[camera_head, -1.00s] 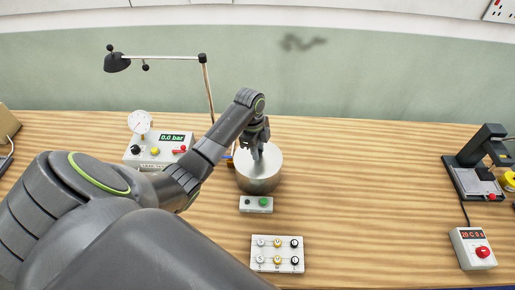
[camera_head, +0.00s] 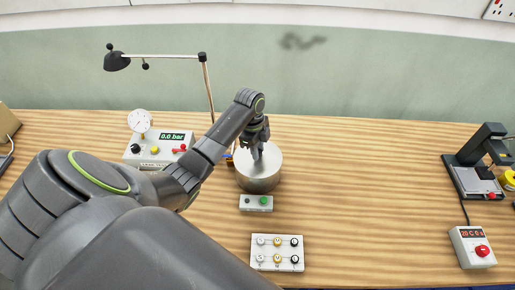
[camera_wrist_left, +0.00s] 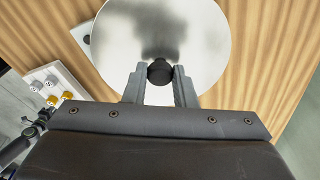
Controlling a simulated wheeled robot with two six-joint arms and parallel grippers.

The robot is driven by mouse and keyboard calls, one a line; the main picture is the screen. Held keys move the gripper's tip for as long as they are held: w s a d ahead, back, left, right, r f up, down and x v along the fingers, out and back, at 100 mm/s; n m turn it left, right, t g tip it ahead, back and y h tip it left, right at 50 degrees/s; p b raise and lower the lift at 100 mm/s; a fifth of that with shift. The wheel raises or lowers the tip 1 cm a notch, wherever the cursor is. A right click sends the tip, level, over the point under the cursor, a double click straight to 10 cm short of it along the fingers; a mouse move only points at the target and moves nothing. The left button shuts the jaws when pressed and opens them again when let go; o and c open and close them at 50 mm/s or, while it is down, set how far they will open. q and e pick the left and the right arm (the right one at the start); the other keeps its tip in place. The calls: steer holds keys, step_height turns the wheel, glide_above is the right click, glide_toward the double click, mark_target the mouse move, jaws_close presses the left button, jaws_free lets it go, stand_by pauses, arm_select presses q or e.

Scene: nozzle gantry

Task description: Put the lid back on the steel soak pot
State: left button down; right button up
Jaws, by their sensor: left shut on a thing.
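The steel soak pot (camera_head: 258,184) stands on the wooden bench near the middle, just behind a small box with a green button. Its round, flat steel lid (camera_head: 270,162) is on top of it, and no gap shows between lid and pot from here. In the left wrist view the lid (camera_wrist_left: 205,45) fills the upper middle, with a black knob (camera_wrist_left: 160,72) at its centre. My left gripper (camera_wrist_left: 160,76) is shut on that knob. In the head view my left gripper (camera_head: 256,154) points down over the lid. My right gripper is not in view.
The button box (camera_head: 256,203) stands close in front of the pot. A panel of several knobs (camera_head: 277,253) lies nearer. A gauge unit (camera_head: 160,150) and a lamp (camera_head: 205,85) stand left of the pot.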

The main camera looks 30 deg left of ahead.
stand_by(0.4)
arm_select(q)
steer(key=c, duration=0.6)
jaws_free()
steer(key=shift+r, duration=3.5)
steer(key=shift+c, duration=0.3)
jaws_close()
